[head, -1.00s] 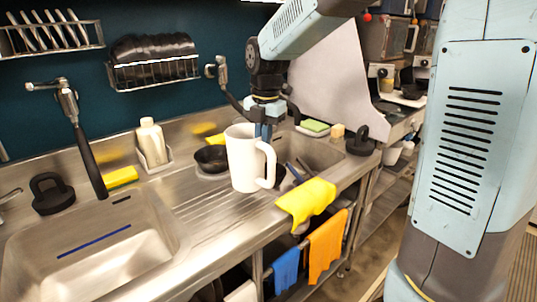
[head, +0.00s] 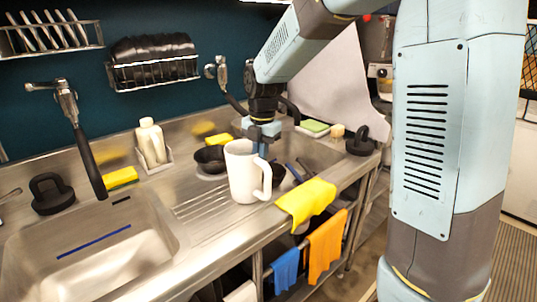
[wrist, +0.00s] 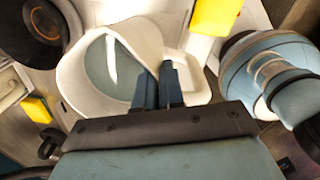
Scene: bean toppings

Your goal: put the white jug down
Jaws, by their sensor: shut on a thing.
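The white jug (head: 241,172) is upright over the ribbed drainboard between the two sinks, its handle to the right. My gripper (head: 262,137) is above it at the rim, on the handle side. In the wrist view, my gripper (wrist: 158,88) is shut on the wall of the white jug (wrist: 78,72), beside the handle. The jug looks empty inside. Its base is at or just above the steel surface; I cannot tell whether it touches.
A yellow cloth (head: 306,202) hangs over the front edge, right of the jug. A black pan (head: 209,158) is behind it. A soap bottle (head: 151,143) stands at the back left. The drainboard left of the jug is clear.

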